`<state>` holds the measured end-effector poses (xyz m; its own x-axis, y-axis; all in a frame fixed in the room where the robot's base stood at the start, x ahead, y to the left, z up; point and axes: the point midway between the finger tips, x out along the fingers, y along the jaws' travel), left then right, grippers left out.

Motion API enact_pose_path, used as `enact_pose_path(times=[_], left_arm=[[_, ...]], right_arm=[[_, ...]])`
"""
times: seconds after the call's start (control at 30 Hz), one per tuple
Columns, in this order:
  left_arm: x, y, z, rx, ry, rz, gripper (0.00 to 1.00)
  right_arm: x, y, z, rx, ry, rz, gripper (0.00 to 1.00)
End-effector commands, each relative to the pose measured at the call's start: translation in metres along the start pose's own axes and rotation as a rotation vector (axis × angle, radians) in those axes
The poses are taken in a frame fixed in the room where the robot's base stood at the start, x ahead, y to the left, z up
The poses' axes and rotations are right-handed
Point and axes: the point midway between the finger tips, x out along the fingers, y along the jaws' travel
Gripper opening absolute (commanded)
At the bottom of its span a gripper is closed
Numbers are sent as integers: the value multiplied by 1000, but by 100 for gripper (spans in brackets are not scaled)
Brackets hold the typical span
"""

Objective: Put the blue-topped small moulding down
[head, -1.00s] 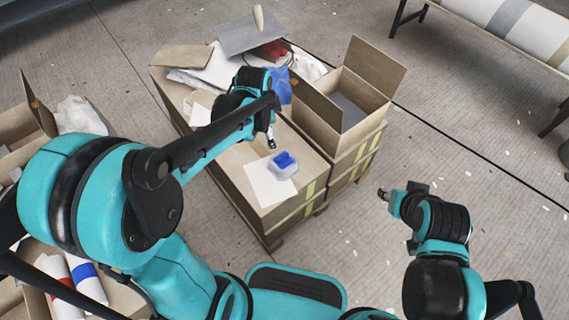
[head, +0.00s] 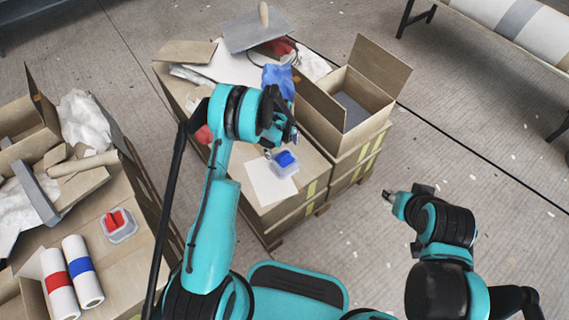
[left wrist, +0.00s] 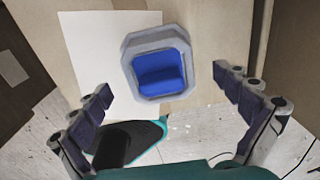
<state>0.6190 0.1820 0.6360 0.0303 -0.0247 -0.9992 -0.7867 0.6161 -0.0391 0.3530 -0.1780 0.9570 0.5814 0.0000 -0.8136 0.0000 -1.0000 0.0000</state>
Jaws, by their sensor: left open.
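The blue-topped small moulding (head: 285,163), a pale grey tub-like piece with a blue recessed top, sits upright on the cardboard box top, partly over the edge of a white sheet (head: 266,187). My left gripper (head: 281,142) is open just above and behind it in the head view. In the left wrist view the moulding (left wrist: 158,72) shows between the two spread fingers, with neither visibly touching it. My right gripper (head: 389,196) hangs over the floor at the right, apart from the boxes; its jaws are too small to read.
An open carton (head: 345,102) stands right of the moulding. A blue cloth (head: 278,80) and a grey board with a wooden handle (head: 255,30) lie behind. At left, a red-topped moulding (head: 119,226) and two rolls (head: 83,270) lie on boxes.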

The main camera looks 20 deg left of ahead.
Motion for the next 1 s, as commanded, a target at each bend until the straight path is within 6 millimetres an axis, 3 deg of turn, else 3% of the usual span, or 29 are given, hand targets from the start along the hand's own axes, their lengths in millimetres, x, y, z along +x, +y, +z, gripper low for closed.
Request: enact_pose_path(times=[0.33,0.6,0.63,0.8,0.83,0.9,1.0], left_arm=[[47,4,-7,-1,-1,-1,100],[51,4,-7,-2,-1,-1,100],[51,4,-7,-2,-1,-1,97],[51,4,-7,-2,-1,-1,52],[51,4,-7,-2,-1,-1,47],[51,4,-7,-2,-1,-1,42],[51,4,-7,-2,-1,0,42]], right_arm=[[24,0,17,0,0,0,40],[24,0,17,0,0,0,40],[23,0,17,0,0,0,40],[24,0,17,0,0,0,40],[24,0,17,0,0,0,40],[24,0,17,0,0,0,40],[24,0,17,0,0,0,40]])
